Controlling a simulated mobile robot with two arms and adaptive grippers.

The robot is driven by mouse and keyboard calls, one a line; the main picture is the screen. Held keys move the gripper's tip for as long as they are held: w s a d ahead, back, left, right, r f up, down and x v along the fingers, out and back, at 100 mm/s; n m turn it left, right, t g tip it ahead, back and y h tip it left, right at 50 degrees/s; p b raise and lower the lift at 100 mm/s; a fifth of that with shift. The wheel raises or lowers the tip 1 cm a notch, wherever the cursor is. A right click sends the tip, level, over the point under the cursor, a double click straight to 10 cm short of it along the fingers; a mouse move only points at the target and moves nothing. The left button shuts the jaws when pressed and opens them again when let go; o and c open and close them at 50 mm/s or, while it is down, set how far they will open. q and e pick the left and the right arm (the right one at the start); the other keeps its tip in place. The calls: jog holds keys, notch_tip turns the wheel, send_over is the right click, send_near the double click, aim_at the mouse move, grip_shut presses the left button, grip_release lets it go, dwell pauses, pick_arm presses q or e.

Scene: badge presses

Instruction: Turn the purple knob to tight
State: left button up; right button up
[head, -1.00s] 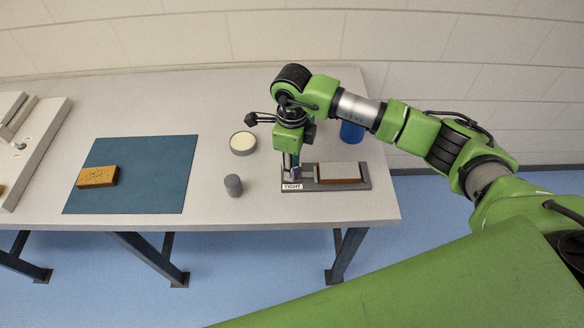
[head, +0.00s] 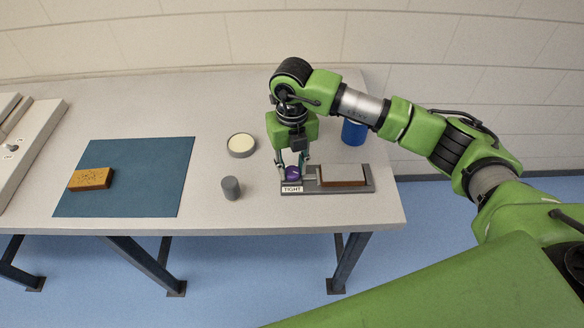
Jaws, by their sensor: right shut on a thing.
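The purple knob (head: 292,174) sits at the left end of a grey holder (head: 370,181) near the table's front right edge. A white label reading TIGHT (head: 292,189) is on the holder just in front of the knob. My right gripper (head: 292,170) points down with its fingers on both sides of the knob, shut on it. The fingers hide part of the knob, and I cannot tell how far it is turned. My left gripper is not in view.
A brown-edged block (head: 342,183) sits in the holder right of the knob. A grey cylinder (head: 231,188), a round cream-topped dish (head: 241,145) and a blue cup (head: 353,132) stand close by. A sponge (head: 91,179) lies on a blue mat (head: 135,190) at the left.

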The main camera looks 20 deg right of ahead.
aim_at(292, 171)
jog(key=m, duration=0.6)
jog(key=shift+m+b, duration=0.3)
jog(key=shift+b, duration=0.05)
jog(key=m, duration=0.5)
jog(key=shift+w+r, duration=0.1)
jog(key=shift+m, duration=0.4)
jog(key=o, duration=1.1)
notch_tip(292, 171, up, 12)
